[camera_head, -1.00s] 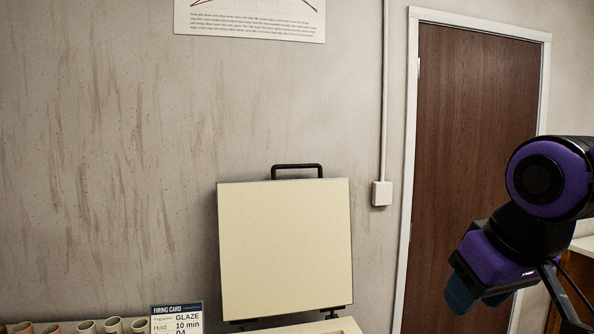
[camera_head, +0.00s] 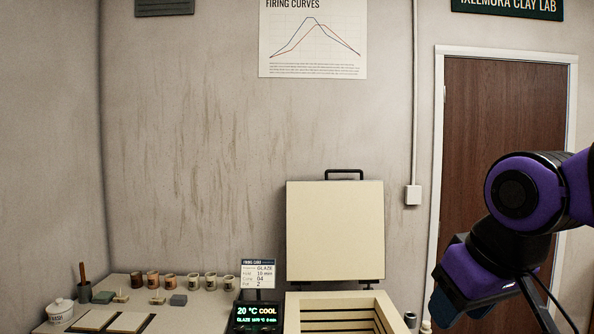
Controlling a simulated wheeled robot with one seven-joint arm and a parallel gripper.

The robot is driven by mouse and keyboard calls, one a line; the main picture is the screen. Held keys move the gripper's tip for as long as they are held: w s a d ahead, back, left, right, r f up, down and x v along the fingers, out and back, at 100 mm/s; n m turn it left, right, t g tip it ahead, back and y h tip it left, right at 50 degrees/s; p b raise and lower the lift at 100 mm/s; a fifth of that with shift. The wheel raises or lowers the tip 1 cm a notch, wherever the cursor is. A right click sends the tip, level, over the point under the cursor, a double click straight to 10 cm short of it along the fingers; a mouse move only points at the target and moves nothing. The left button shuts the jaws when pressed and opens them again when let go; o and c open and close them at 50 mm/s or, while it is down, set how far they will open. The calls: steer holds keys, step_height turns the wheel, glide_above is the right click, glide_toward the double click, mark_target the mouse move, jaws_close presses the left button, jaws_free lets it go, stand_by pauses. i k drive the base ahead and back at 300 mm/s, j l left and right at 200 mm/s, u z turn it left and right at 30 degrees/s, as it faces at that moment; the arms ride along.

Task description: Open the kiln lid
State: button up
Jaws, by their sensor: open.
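The kiln lid (camera_head: 335,230), a cream square panel, stands upright at the back of the kiln. Its black handle (camera_head: 344,174) is at the top edge, and dark hinges sit at its lower edge. The kiln (camera_head: 375,300) below is open at the top, and its inside with dark grooves shows. My gripper (camera_head: 446,306), with bluish fingers below a purple wrist, is to the right of the lid and kiln in the picture, apart from the handle. It is open, and no object shows between the fingers.
A control display (camera_head: 256,316) reading 20 °C COOL and a firing card (camera_head: 258,273) stand left of the kiln. A brown door (camera_head: 500,160) is behind my arm.

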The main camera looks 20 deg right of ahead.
mark_target(335, 229)
steer(key=i+l+u, duration=0.15)
steer(key=l+u, duration=0.15)
steer(key=u, duration=0.15)
steer(key=l+u, duration=0.3)
steer(key=u, duration=0.15)
steer(key=l+u, duration=0.4)
steer(key=l, duration=3.3)
